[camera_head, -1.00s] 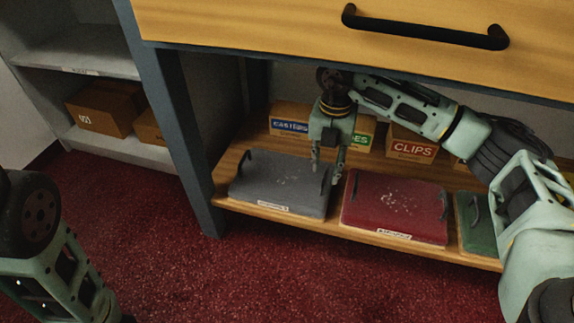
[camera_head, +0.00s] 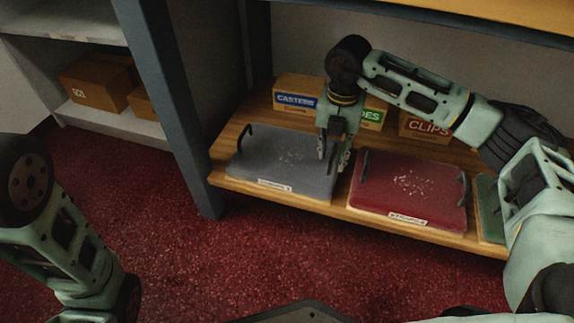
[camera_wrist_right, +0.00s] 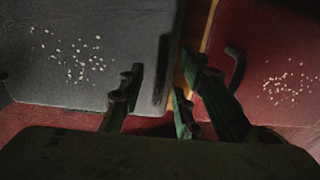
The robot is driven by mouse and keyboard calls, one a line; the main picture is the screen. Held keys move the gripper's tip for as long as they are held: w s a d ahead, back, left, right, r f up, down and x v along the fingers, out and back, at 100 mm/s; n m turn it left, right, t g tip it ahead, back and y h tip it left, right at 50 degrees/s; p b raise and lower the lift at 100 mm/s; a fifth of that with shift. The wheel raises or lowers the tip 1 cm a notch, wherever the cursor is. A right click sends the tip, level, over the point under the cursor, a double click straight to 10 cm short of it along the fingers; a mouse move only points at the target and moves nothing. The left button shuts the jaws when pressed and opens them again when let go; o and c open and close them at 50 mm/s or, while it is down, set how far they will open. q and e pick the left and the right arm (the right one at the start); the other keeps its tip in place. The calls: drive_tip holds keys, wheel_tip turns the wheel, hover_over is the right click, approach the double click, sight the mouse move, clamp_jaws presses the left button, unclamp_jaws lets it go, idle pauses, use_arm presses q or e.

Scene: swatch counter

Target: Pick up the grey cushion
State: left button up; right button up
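The grey cushion (camera_head: 275,165) lies flat on the lower wooden shelf in the head view. It has dark handles at its left and right ends, a white label on its front edge and pale specks on top. It fills the upper left of the right wrist view (camera_wrist_right: 90,60). My right gripper (camera_head: 335,156) is at the cushion's right end. In the right wrist view, its fingers (camera_wrist_right: 163,80) are spread, with the dark right handle (camera_wrist_right: 162,72) between them. Whether they touch it I cannot tell. My left arm shows at the left; its gripper is out of view.
A red cushion (camera_head: 405,190) lies close to the right, with a green one (camera_head: 489,205) beyond it. Boxes marked CASTERS (camera_head: 296,95) and CLIPS (camera_head: 425,127) stand behind. A blue-grey post (camera_head: 165,100) rises at the shelf's left; red carpet lies in front.

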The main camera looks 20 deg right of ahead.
drive_tip(key=shift+f, duration=0.25)
drive_tip(key=shift+c, duration=0.7)
clamp_jaws()
